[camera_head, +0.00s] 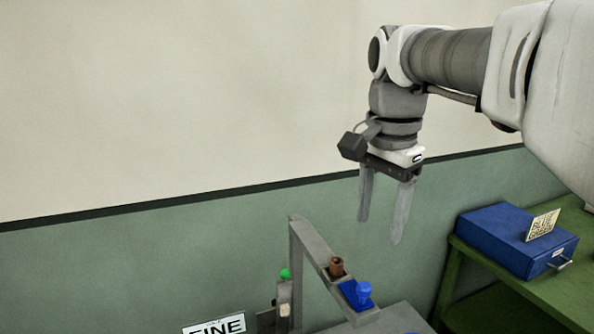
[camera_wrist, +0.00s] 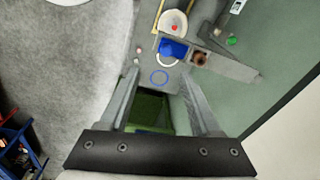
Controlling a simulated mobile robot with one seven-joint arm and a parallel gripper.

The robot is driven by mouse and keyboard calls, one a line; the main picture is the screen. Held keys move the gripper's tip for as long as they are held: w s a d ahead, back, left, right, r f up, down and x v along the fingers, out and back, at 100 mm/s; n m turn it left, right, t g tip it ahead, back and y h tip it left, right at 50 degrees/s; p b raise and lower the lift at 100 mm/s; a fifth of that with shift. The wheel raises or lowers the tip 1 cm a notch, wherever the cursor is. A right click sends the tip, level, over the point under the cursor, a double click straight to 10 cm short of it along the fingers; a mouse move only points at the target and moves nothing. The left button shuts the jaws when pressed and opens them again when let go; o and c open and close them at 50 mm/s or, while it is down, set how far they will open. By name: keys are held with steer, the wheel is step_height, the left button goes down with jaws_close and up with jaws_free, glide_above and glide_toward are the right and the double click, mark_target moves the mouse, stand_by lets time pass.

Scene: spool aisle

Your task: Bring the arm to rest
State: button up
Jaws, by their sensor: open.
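My gripper (camera_head: 381,230) hangs fingers-down from my arm, high in the middle right of the head view. Its two long grey fingers are apart with nothing between them. They are in front of the green lower wall, above and to the right of a grey bracket (camera_head: 312,250). In the wrist view the open fingers of my gripper (camera_wrist: 160,74) point toward a grey surface with a blue ring mark (camera_wrist: 159,76). The gripper appears clear of everything.
The bracket carries a brown piece (camera_head: 337,267) and a blue piece (camera_head: 363,291). A green knob (camera_head: 285,274) and a FINE sign (camera_head: 215,326) are left. A blue drawer box (camera_head: 505,240) with a card (camera_head: 542,225) stands on a green bench (camera_head: 535,293) at right. The wrist view shows a white bowl (camera_wrist: 165,20).

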steer(key=s+f+n+t, duration=0.4)
steer(key=s+f+n, duration=0.7)
steer(key=s+f, duration=0.1)
steer(key=shift+s+a+f+n+b, duration=0.3)
steer(key=shift+s+a+b, duration=0.15)
steer(key=shift+s, duration=0.15)
